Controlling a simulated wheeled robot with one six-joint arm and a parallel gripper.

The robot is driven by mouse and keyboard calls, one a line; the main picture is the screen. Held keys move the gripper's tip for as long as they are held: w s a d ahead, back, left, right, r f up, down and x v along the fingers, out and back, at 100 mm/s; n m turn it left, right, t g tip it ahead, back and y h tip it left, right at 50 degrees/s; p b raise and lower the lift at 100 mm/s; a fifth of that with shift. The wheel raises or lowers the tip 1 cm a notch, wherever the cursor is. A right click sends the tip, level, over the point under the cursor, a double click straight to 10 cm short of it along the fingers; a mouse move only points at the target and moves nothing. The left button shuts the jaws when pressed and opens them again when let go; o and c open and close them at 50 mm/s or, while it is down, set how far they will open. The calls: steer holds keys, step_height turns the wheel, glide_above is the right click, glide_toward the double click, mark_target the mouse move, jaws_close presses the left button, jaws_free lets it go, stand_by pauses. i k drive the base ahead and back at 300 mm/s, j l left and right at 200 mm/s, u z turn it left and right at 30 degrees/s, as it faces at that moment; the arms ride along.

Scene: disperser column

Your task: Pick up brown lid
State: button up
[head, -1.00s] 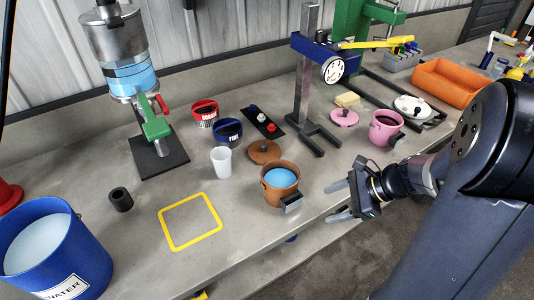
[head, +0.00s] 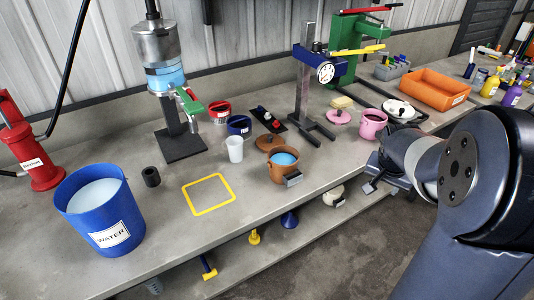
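The brown lid (head: 264,143) lies flat on the grey workbench, with a dark knob on top. It is just behind the brown pot (head: 276,174), whose near rim side is open and shows blue contents. My gripper (head: 371,184) is at the bench's front edge, to the right of the pot and well apart from the lid. It holds nothing that I can see. My arm partly hides it, and its finger opening is unclear.
A white cup (head: 235,150) stands left of the lid, and a blue-rimmed bowl (head: 238,127) behind it. A gauge press stand (head: 303,90) rises behind right. A pink pot (head: 373,124) stands between lid and arm side. Bench around the yellow square (head: 209,194) is clear.

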mark_target(265, 142)
steer(key=k+u, duration=0.1)
steer(key=u, duration=1.3)
steer(key=i+l+u, duration=0.1)
steer(key=l+u, duration=0.35)
steer(key=l, duration=0.45)
steer(key=l+u, duration=0.4)
steer(key=l, duration=1.5)
steer(key=k, duration=0.05)
